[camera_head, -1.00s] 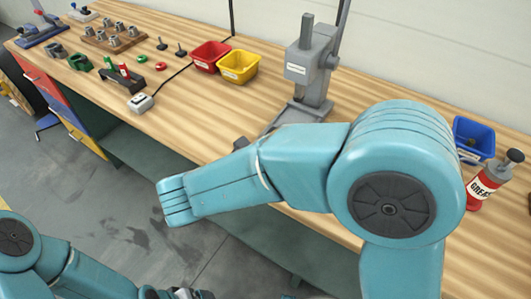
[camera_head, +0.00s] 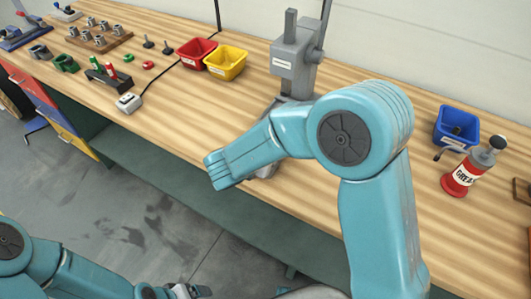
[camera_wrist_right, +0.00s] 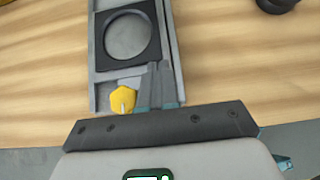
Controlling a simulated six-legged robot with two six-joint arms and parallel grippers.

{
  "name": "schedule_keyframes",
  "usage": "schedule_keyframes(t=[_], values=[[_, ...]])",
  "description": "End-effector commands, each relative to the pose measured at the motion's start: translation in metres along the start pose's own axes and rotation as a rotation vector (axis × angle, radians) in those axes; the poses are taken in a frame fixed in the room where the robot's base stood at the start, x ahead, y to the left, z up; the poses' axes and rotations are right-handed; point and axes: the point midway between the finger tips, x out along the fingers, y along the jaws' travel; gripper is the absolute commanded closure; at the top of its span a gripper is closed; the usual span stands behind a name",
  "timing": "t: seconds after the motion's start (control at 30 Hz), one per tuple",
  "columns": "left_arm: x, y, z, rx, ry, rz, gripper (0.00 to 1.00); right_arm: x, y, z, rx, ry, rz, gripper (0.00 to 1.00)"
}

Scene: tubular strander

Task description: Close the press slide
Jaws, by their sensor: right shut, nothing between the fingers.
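The grey press (camera_head: 292,62) stands upright at the back of the wooden bench. Its base and slide are mostly hidden behind my right arm in the head view. In the right wrist view the press slide (camera_wrist_right: 97,45) is a dark plate with a large round recess, lying between grey rails. My right gripper (camera_wrist_right: 160,68) is shut and empty, its fingertips over the slide's near right part beside the right rail; I cannot tell whether they touch. A yellow hexagonal piece (camera_wrist_right: 123,101) sits just left of the fingers. My left gripper (camera_head: 190,291) is only partly in view at the bottom edge.
A red bin (camera_head: 196,53) and a yellow bin (camera_head: 225,64) stand left of the press. A blue bin (camera_head: 456,128) and a grease bottle (camera_head: 466,172) stand to the right. The bench front between the white switch box (camera_head: 129,103) and my arm is clear.

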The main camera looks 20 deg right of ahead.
Motion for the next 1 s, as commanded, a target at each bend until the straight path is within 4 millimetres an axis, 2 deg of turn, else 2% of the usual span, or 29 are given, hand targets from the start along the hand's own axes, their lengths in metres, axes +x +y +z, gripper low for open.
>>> schedule_keyframes(t=[0.33,0.43,0.7,0.83,1.0], values=[[0.001,-0.001,0.0,0.0,0.0,0.0,0.1,0.004,0.0,0.003,0.002,0.001,-0.001,1.0],[0.004,-0.002,0.0,0.0,0.0,0.0,0.1,0.019,0.0,0.015,0.006,0.002,-0.004,1.0],[0.009,-0.003,0.0,0.0,0.0,0.0,0.1,0.071,-0.001,0.063,0.005,0.001,-0.004,1.0],[0.008,-0.003,0.0,0.0,0.0,0.0,0.1,0.085,-0.001,0.075,0.002,0.002,-0.003,1.0],[0.008,-0.003,0.0,0.0,0.0,0.0,0.1,0.09,-0.001,0.08,0.0,-0.001,-0.001,1.0]])
